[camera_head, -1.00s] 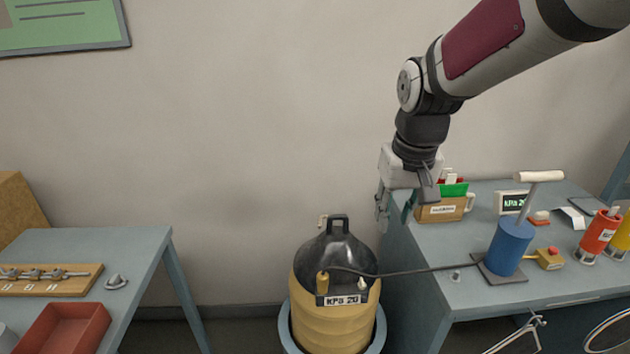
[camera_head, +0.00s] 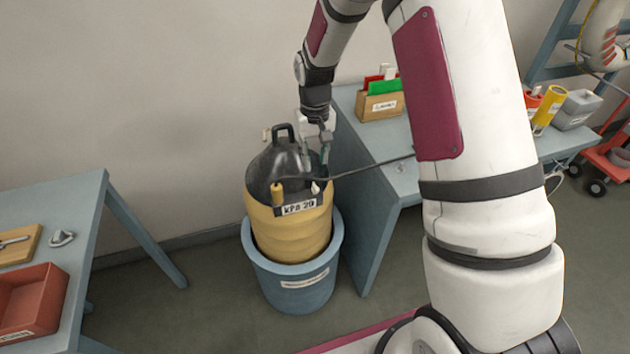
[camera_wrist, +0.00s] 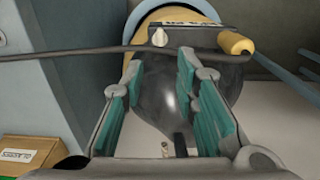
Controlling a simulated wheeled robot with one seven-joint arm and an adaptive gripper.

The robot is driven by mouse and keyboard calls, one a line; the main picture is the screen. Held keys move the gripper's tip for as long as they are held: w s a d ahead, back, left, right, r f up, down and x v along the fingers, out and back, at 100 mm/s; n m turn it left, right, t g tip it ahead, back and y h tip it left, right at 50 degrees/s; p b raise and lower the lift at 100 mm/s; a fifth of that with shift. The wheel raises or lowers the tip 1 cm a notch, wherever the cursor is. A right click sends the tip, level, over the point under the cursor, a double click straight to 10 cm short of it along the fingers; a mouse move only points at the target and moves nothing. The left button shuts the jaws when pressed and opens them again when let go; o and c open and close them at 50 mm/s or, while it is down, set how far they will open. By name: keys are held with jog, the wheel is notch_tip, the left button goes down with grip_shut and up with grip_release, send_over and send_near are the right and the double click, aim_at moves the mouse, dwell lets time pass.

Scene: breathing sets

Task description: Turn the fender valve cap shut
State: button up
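The fender (camera_head: 290,235) has a yellow body and a black top, and sits in a blue tub. A small cream knob (camera_head: 315,187) and a yellow fitting (camera_head: 277,192) stand on its near side, by the "KPA 20" label (camera_head: 299,207). I cannot tell for certain which is the valve cap. My gripper (camera_head: 316,160) is over the right of the black top. In the wrist view, my gripper (camera_wrist: 165,68) is open and empty, its teal pads apart. The cream knob (camera_wrist: 160,37) shows just beyond the fingertips, between them; the yellow fitting (camera_wrist: 237,43) is to the right.
A dark hose (camera_head: 360,169) crosses the fender top to the yellow fitting, close beyond my fingertips. A blue-grey table (camera_head: 368,230) stands close on the right, with a card box (camera_head: 380,106). Another table (camera_head: 75,215) with a red tray (camera_head: 40,300) is left.

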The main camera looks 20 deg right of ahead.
aim_at(315, 185)
notch_tip(315, 185, down, 10)
jog(key=shift+r+p, duration=0.1)
jog(key=shift+p, duration=0.45)
grip_shut()
